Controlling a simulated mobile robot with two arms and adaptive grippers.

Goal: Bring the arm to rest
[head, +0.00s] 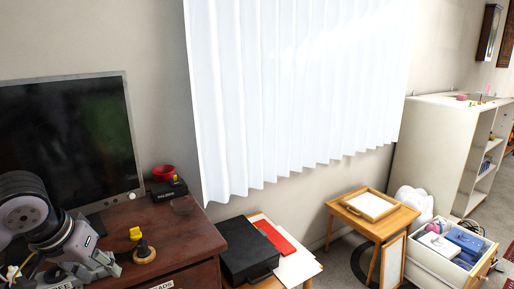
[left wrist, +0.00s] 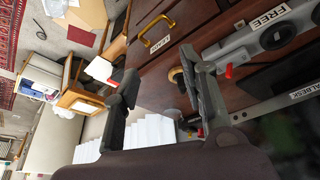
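My left gripper (head: 108,265) comes in from the left over the dark wooden desk (head: 190,245), in front of the monitor. Its two dark fingers (left wrist: 165,82) stand wide apart in the left wrist view, with nothing held between them. The desk's drawer front with a brass handle (left wrist: 158,30) shows beyond the fingers. A small round brown-and-black thing with a yellow part (head: 145,252) stands on the desk just right of the gripper in the head view. My right gripper is in neither view.
A monitor (head: 70,140), a red bowl (head: 163,172) and a small black box (head: 170,188) stand on the desk. A black case (head: 247,250), a wooden side table (head: 372,212) and an open filled drawer (head: 440,265) lie to the right. A grey item labelled FREE (left wrist: 272,35) is close by.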

